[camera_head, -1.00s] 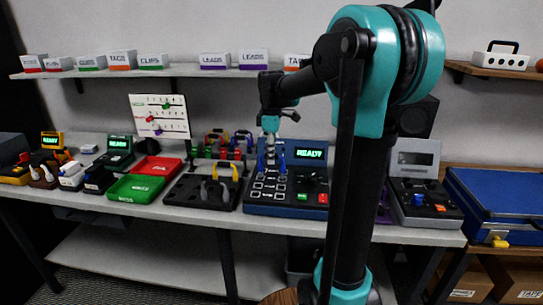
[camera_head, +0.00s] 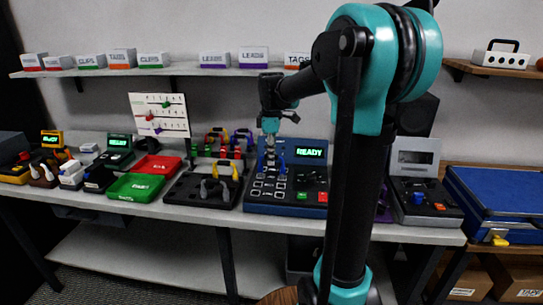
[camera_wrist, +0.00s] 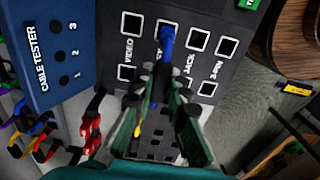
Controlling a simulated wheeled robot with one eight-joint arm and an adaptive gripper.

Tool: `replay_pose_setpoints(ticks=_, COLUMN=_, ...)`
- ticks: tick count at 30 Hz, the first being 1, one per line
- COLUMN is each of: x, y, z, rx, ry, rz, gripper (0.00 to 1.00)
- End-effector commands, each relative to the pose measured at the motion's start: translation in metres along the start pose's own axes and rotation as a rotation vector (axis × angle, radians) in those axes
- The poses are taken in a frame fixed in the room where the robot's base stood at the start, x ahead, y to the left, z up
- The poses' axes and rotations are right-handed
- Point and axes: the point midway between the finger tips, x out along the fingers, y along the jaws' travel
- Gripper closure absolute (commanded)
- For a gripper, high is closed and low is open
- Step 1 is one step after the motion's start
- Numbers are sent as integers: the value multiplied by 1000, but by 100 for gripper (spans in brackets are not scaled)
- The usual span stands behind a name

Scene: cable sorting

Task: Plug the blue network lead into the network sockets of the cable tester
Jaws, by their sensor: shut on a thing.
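The cable tester (camera_head: 255,208) is a dark blue box on the bench with a green READY display, and its sockets show in the wrist view (camera_wrist: 112,45). The blue network lead (camera_wrist: 167,40) shows as a blue end over the top socket between VIDEO and JACK; I cannot tell if it is seated. My gripper (camera_wrist: 160,95) is shut on the lead, above the socket panel, and its fingers hide the rest of the lead and the lower socket of that column. My gripper (camera_head: 270,150) also shows over the tester's left part in the head view.
A green tray (camera_head: 135,187) and a red tray (camera_head: 165,164) lie further left. A grey device (camera_head: 424,205) and a blue case (camera_head: 500,200) are to the right.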

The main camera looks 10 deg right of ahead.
Motion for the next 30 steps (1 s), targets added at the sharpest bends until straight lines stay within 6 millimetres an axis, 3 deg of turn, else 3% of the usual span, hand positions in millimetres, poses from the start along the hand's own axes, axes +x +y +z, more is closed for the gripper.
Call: replay_pose_setpoints(ticks=30, x=6, y=0, z=0, rx=0, ry=0, rz=0, gripper=100)
